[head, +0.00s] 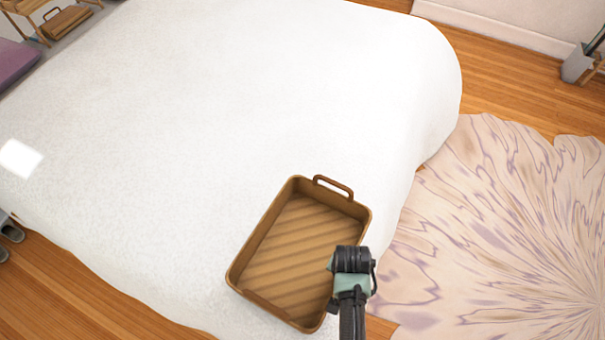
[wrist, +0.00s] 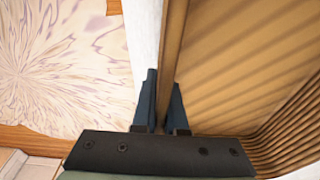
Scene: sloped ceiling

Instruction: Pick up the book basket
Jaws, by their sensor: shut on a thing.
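The book basket (head: 290,243) is a brown, shallow rectangular tray with a ribbed floor and a loop handle at its far end. It is empty and is at the front edge of the white bed; I cannot tell whether it rests on the bed or hangs just above it. My gripper (head: 345,270) is at its right long side. In the wrist view the two dark fingers of my gripper (wrist: 162,100) are shut on the basket's side wall (wrist: 173,50), one finger on each side of it. The fingertips are hidden in the head view.
The white bed (head: 230,90) fills most of the view, with clear room beyond the basket. A patterned rug (head: 500,220) lies on the wooden floor (head: 500,80) to the right. A grey bin (head: 577,65) stands at the far right. A small brown basket (head: 66,22) is at the top left.

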